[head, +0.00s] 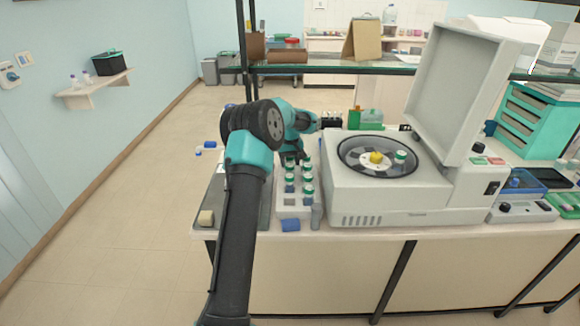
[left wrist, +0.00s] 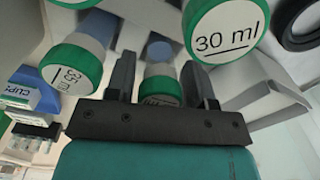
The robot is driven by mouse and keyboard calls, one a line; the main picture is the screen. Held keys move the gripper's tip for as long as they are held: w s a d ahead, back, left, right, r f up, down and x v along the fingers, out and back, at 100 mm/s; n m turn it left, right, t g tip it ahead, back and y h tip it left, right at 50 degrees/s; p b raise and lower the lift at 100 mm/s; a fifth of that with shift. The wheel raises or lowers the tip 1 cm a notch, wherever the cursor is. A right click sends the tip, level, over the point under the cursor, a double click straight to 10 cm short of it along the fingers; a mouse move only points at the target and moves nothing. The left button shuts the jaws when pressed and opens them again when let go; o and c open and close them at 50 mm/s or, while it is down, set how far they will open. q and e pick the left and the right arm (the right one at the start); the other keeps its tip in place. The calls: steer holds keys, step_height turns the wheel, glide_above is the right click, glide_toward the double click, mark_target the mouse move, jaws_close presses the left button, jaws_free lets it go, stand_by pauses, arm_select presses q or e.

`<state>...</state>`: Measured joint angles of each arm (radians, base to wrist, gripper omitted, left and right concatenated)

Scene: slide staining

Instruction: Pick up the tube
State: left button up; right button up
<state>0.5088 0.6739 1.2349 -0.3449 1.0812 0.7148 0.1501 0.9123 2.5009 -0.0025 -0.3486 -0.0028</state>
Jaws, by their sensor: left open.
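Several tubes with green-and-white caps (head: 308,190) stand upright in a white rack (head: 294,211) left of the centrifuge. My left gripper (head: 300,157) is over the back part of the rack and partly hides it. In the left wrist view, my left gripper (left wrist: 157,66) is open, with its two dark fingers on either side of a green-capped tube (left wrist: 160,88). Whether the fingers touch that tube is not clear. A tube marked 35 ml (left wrist: 72,68) and one marked 30 ml (left wrist: 222,28) are nearby. My right gripper is not in view.
The centrifuge (head: 375,205) stands right of the rack with its lid (head: 460,85) raised. One green-capped tube (head: 400,156) sits in its rotor. A blue block (head: 290,225) is at the rack's front. A shelf (head: 340,68) crosses behind the bench.

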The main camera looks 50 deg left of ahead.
arm_select(q)
steer(key=shift+c, duration=0.4)
steer(key=c, duration=0.6)
steer(key=shift+r, duration=0.1)
step_height(320, 180, up, 10)
steer(key=shift+f, duration=0.1)
stand_by(0.7)
